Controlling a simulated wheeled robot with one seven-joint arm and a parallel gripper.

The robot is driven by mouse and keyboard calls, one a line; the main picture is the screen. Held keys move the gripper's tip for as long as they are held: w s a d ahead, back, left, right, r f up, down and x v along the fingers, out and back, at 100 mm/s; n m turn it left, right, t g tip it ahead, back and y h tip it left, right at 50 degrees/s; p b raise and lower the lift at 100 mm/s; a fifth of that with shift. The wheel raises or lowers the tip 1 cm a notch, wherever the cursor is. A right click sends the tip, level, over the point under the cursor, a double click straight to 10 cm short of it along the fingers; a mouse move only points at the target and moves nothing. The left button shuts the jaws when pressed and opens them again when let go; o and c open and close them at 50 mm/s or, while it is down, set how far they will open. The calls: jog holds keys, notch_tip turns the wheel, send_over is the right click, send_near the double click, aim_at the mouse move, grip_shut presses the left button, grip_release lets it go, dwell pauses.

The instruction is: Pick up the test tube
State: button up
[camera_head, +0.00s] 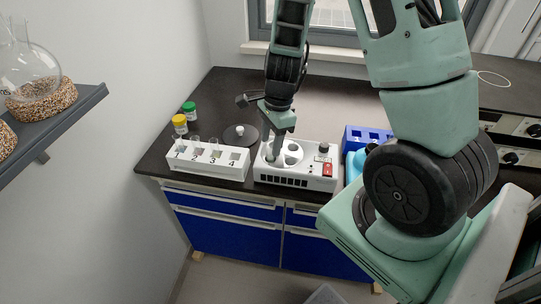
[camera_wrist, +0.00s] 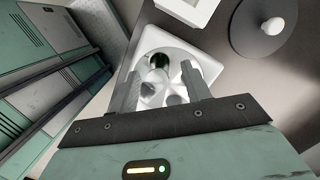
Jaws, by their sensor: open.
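My gripper (camera_head: 274,148) points down at the round top on the left of the white device (camera_head: 310,171). In the wrist view my gripper (camera_wrist: 161,70) is open, with one finger on each side of a glassy, round-rimmed thing (camera_wrist: 158,61). It looks like the top of a test tube standing in the device, with a dark inside. No finger clearly touches it. In the head view my gripper hides this spot. Other small clear tubes (camera_head: 197,141) stand in the white numbered rack (camera_head: 207,160) to the left; the place marked 4 looks empty.
A dark disc with a white knob (camera_head: 240,132) lies behind the rack. Yellow-lidded (camera_head: 180,123) and green-lidded (camera_head: 190,110) jars stand at the back left. A blue rack (camera_head: 365,136) is right of the device.

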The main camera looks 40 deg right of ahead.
aim_at(269, 151)
jog(key=f, duration=0.3)
jog(key=shift+a+f, duration=0.25)
jog(key=shift+f, duration=0.05)
grip_shut()
jog(key=shift+r, duration=0.15)
